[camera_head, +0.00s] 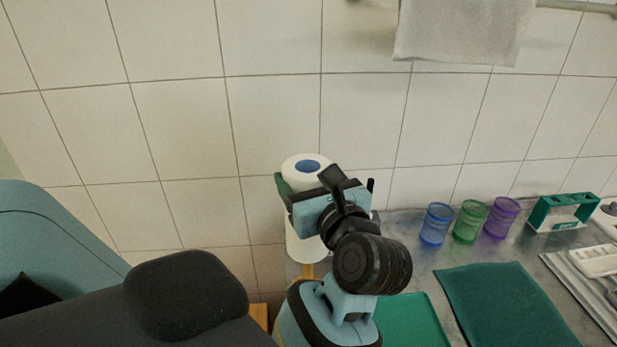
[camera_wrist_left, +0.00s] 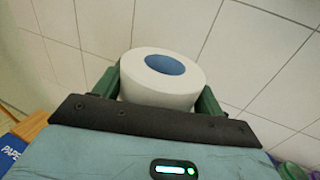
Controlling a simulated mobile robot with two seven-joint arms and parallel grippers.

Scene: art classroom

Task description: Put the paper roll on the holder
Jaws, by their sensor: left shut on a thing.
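The white paper roll (camera_head: 303,240), with a blue core, stands upright near the tiled wall, partly hidden behind my left gripper (camera_head: 325,188). In the left wrist view the roll (camera_wrist_left: 160,96) sits between the two green fingers of my left gripper (camera_wrist_left: 158,88), which is shut on it. A small piece of light wood (camera_head: 308,270) shows just below the roll's lower end; I cannot tell whether it belongs to the holder or whether the roll touches it. No holder shows clearly. My right gripper is out of view.
Blue (camera_head: 436,224), green (camera_head: 469,221) and purple (camera_head: 502,217) cups and a green rack (camera_head: 562,212) stand on the grey counter at right. A dark green mat (camera_head: 505,300) lies in front. A towel (camera_head: 460,30) hangs on the wall. A blue "PAPE" label (camera_wrist_left: 12,148) shows low left.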

